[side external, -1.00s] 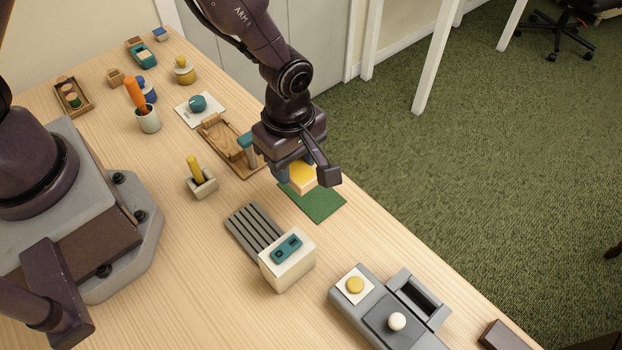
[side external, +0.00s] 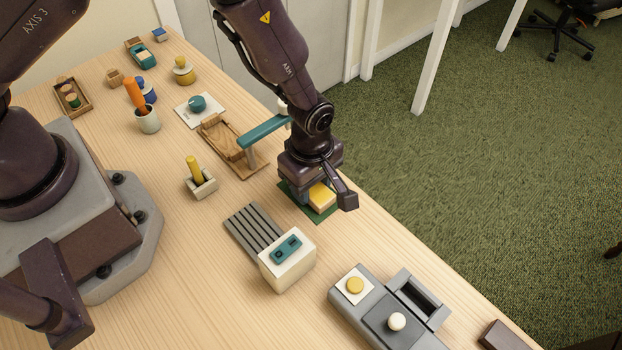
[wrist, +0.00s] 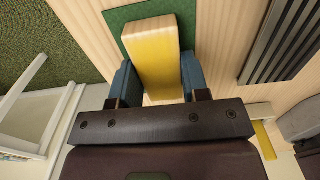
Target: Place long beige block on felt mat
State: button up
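A long block with a yellow face and pale beige sides (side external: 322,198) is between the fingers of my gripper (side external: 312,200). In the wrist view the block (wrist: 158,55) fills the gap between the two blue finger pads of my gripper (wrist: 160,78), which look shut on it. The green felt mat (side external: 288,187) lies under the block and is partly hidden by my gripper. The mat (wrist: 118,22) also shows around the block's far end in the wrist view. I cannot tell whether the block touches the mat or is just above it.
A wooden tray (side external: 225,140) and a teal bar (side external: 264,130) on a post stand left of my gripper. A grey slatted rack (side external: 254,228) and a white box with a teal top (side external: 288,262) are in front. The table edge is close to the mat's right.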

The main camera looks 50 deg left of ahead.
jog(key=o, duration=0.4)
jog(key=shift+r, duration=0.15)
jog(key=a+r+m+h, duration=0.1)
jog(key=a+r+m, duration=0.1)
jog(key=r, duration=0.8)
jog(key=a+r+m, duration=0.2)
jog(key=r, duration=0.9)
jog(key=s+a+r+m+t+y, duration=0.1)
jog(key=s+a+r+m+t, duration=0.4)
jog(key=s+a+r+m, duration=0.8)
jog(key=shift+s+a+m+t, duration=0.3)
jog(key=shift+s+m, duration=0.2)
jog(key=shift+s, duration=0.2)
